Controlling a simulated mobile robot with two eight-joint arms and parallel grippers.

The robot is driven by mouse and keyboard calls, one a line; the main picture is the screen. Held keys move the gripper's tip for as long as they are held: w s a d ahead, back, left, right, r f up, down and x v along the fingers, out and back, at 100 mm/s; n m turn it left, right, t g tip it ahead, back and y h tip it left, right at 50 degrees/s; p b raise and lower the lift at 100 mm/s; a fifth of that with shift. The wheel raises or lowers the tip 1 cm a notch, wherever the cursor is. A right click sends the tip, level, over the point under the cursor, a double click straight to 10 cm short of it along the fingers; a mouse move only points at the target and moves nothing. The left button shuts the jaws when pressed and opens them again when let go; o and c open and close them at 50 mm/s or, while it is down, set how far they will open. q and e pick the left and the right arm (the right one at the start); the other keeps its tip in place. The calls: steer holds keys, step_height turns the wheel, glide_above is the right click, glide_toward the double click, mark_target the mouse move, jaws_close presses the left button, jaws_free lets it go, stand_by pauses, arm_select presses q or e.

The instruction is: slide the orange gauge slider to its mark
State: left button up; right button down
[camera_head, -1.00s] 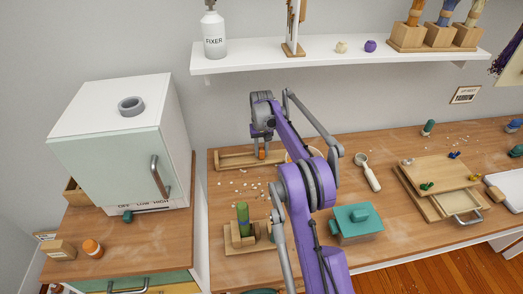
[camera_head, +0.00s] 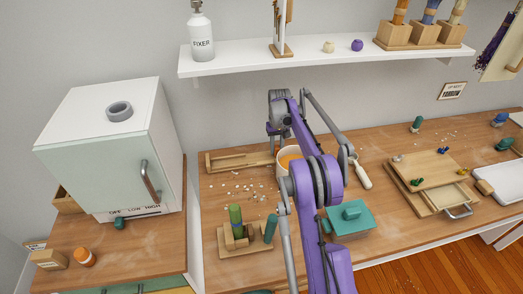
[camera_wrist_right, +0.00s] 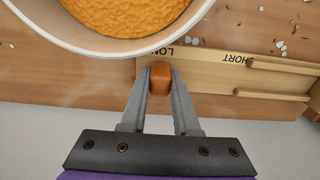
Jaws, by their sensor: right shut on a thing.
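The orange slider (camera_wrist_right: 160,84) is between the fingertips of my right gripper (camera_wrist_right: 160,72) in the right wrist view. My right gripper (camera_head: 281,136) is shut on it, at the right end of the wooden gauge (camera_head: 240,161) in the head view. In the wrist view the gauge board (camera_wrist_right: 215,75) reads SHORT and part of LONG, upside down. The slider is beside the LONG lettering, left of the ends of the two wooden rails (camera_wrist_right: 282,66). The bowl covers part of that lettering, and I cannot make out the mark line. My left gripper is not in view.
A white bowl of orange grains (camera_wrist_right: 135,15) stands close against the gauge's LONG end. Pale crumbs are scattered before the gauge.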

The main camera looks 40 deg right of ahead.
steer(key=shift+s+d, duration=0.3)
steer(key=shift+d, duration=0.3)
steer(key=c, duration=0.6)
jaws_free()
steer(key=shift+d, duration=0.1)
steer(key=shift+c, duration=0.2)
steer(key=shift+r, duration=0.1)
step_height(320, 180, up, 7)
steer(key=shift+r, duration=0.15)
steer(key=shift+r, duration=0.1)
